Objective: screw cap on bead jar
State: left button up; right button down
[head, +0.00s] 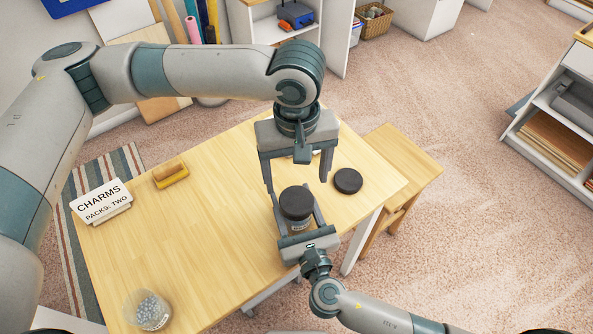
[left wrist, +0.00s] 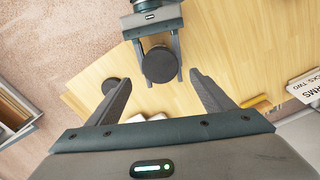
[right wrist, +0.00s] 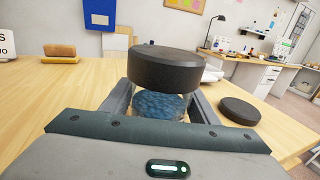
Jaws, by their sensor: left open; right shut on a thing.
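A bead jar (right wrist: 160,106) with blue beads stands in my right gripper (head: 297,196), which is shut around its sides. A dark round cap (head: 296,202) sits on top of the jar; it also shows in the right wrist view (right wrist: 168,68) and the left wrist view (left wrist: 158,65). Whether its thread is engaged, I cannot tell. My left gripper (head: 296,180) is open and empty above and behind the cap, fingers pointing down, apart from it. A second dark round lid (head: 348,181) lies flat on the table to the right.
The wooden table (head: 215,235) is mostly clear in the middle. A clear container of pale beads (head: 149,311) stands at the front left. A "CHARMS PACKS: TWO" sign (head: 102,203) and a wood-and-yellow block (head: 171,176) are at the left. A wooden stool (head: 400,155) stands at the right.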

aim_at(296, 199)
pick_arm(q)
jog(key=shift+f, duration=3.65)
